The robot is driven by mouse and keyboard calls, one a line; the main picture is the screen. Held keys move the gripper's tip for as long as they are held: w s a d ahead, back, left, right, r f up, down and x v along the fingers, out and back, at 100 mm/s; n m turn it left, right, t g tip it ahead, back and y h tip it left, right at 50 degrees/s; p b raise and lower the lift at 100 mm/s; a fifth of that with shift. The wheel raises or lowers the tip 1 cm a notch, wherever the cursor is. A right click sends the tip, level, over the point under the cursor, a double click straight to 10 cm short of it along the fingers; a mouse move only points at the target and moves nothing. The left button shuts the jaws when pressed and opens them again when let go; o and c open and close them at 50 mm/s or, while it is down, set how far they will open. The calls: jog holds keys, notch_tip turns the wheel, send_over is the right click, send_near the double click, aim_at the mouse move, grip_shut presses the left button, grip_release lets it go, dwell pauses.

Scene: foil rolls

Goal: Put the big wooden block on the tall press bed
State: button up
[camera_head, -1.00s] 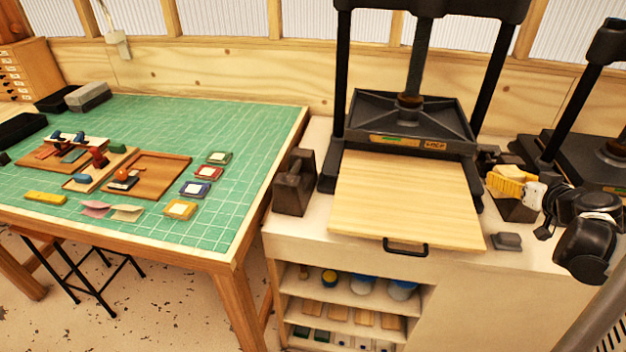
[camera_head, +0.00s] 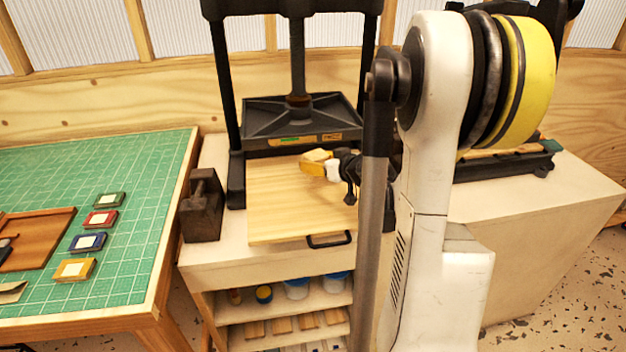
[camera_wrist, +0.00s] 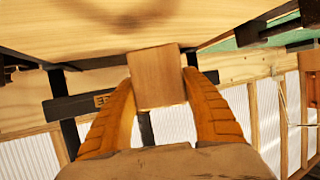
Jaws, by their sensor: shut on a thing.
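The big wooden block (camera_wrist: 157,77) is between the two orange fingers of my gripper (camera_wrist: 160,95) in the wrist view, and the fingers are shut on it. In the head view my gripper (camera_head: 316,163) is over the back right part of the pale wooden bed board of the tall press (camera_head: 285,205). The block (camera_head: 318,155) shows only as a small tan piece at the fingers there. The bed board fills the top of the wrist view (camera_wrist: 110,25). I cannot tell whether the block touches the board.
The press's black platen (camera_head: 300,118) is raised just behind my gripper, between upright posts. A dark metal weight (camera_head: 202,205) stands left of the bed. The green-matted table (camera_head: 90,215) is further left. My arm hides the bed's right side. The front left of the board is clear.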

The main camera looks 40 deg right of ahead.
jog(key=shift+w+a+f, duration=0.2)
jog(key=shift+f, duration=0.25)
jog(key=shift+f+b, duration=0.9)
jog(key=shift+f, duration=0.75)
jog(key=shift+f, duration=0.2)
jog(key=o, duration=1.2)
jog(key=shift+r, duration=0.1)
